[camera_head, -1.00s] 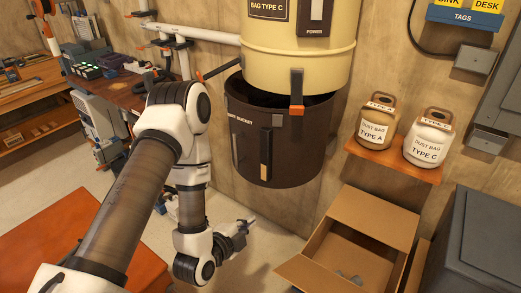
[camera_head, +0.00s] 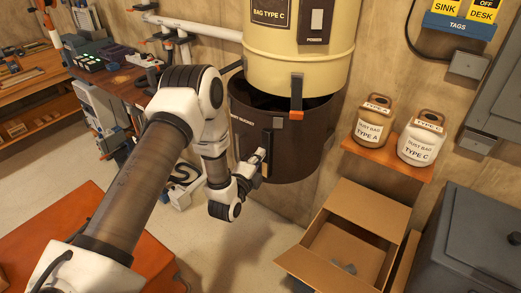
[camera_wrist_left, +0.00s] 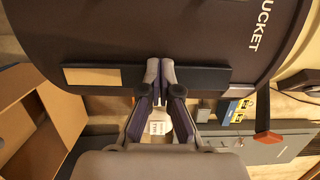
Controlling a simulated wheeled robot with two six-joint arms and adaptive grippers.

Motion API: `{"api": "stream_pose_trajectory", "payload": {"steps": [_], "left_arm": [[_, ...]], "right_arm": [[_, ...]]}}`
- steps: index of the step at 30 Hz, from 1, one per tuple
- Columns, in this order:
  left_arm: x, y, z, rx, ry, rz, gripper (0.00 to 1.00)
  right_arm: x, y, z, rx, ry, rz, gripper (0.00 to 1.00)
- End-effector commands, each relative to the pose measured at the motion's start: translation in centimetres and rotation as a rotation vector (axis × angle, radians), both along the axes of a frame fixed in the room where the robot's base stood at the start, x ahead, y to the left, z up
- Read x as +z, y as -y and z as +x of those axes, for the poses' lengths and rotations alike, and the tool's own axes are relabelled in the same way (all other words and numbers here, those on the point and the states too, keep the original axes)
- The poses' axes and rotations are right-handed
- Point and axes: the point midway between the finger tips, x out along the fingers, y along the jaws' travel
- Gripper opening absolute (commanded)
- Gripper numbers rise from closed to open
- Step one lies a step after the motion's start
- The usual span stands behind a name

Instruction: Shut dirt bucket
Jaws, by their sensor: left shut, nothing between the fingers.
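The dark brown dirt bucket (camera_head: 305,135) hangs below the cream drum (camera_head: 295,55) on the wall. A dark gap shows between the bucket's rim and the drum, so the bucket stands open. A grey latch (camera_head: 297,90) with an orange tip hangs from the drum over the gap. The bucket's front has a dark upright handle bar with a tan part (camera_wrist_left: 92,76). My left gripper (camera_head: 258,158) is shut and empty, right at this bar. In the left wrist view its fingertips (camera_wrist_left: 160,72) overlap the bar; I cannot tell if they touch. My right gripper is not in view.
An open cardboard box (camera_head: 345,250) stands on the floor below right. Two dust bag jars sit on a wooden shelf (camera_head: 395,160) to the right. A grey cabinet (camera_head: 470,250) fills the lower right. A cluttered workbench (camera_head: 105,85) stands left.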

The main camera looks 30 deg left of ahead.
Motion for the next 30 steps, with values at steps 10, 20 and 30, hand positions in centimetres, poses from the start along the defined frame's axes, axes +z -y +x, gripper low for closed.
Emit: {"api": "stream_pose_trajectory", "payload": {"steps": [10,20,30], "left_arm": [[0.0,-0.1,0.8,0.0,0.0,0.0,0.0],[-0.5,0.3,4.7,-0.002,0.006,0.003,0.0],[-0.1,0.7,10.6,0.0,0.001,0.0,0.0]], "right_arm": [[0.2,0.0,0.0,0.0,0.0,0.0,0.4],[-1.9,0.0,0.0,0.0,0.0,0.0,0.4],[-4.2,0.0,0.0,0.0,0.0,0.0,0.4]]}}
